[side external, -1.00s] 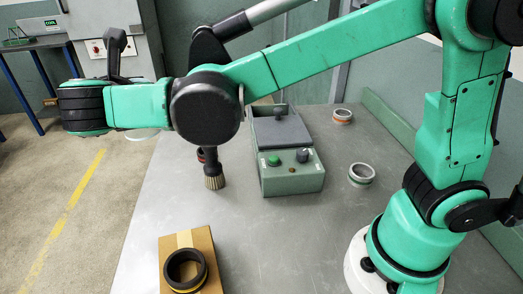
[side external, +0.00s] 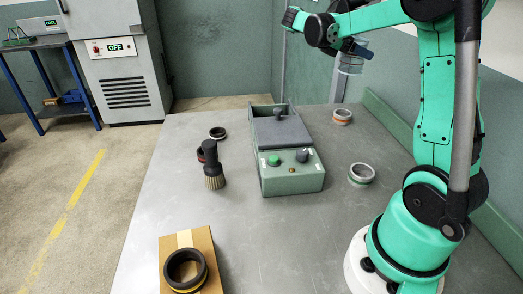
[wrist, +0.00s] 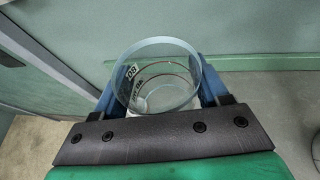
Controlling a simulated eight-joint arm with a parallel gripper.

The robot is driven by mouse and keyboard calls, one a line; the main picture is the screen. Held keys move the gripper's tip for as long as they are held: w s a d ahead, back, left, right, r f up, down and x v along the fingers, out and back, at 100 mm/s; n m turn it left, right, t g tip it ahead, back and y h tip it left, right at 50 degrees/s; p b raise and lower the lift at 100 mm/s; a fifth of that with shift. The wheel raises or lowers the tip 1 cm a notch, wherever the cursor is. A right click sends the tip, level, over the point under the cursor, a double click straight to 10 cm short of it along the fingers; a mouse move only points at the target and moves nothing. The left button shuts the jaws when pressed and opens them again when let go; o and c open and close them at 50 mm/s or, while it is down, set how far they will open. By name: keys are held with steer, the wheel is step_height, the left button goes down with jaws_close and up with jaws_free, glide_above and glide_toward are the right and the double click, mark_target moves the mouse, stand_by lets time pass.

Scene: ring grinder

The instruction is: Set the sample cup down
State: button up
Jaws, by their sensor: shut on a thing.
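The sample cup is a clear glass cup with dark lettering and a thin red line on its wall. In the side external view the cup (side external: 350,64) is in the air beyond the back right of the table. My gripper (side external: 356,48) is shut on it, with blue fingers around its wall. In the wrist view the cup (wrist: 158,80) sits between the two blue fingers of my gripper (wrist: 160,92), its round mouth facing the camera. It looks empty.
A green grinder (side external: 290,180) stands mid-table. A brush (side external: 213,168) stands left of it. Rings lie around: dark (side external: 217,133), orange-banded (side external: 342,117), grey (side external: 361,174). The front-middle table (side external: 285,245) is clear.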

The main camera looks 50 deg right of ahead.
steer(key=s+d+m+g+y, duration=0.1)
steer(key=s+d+m+g, duration=0.1)
steer(key=s, duration=0.2)
step_height(320, 180, down, 16)
steer(key=shift+d+r, duration=0.1)
steer(key=shift+f, duration=2.05)
steer(key=shift+f, duration=0.1)
steer(key=o, duration=1.2)
steer(key=shift+o, duration=0.2)
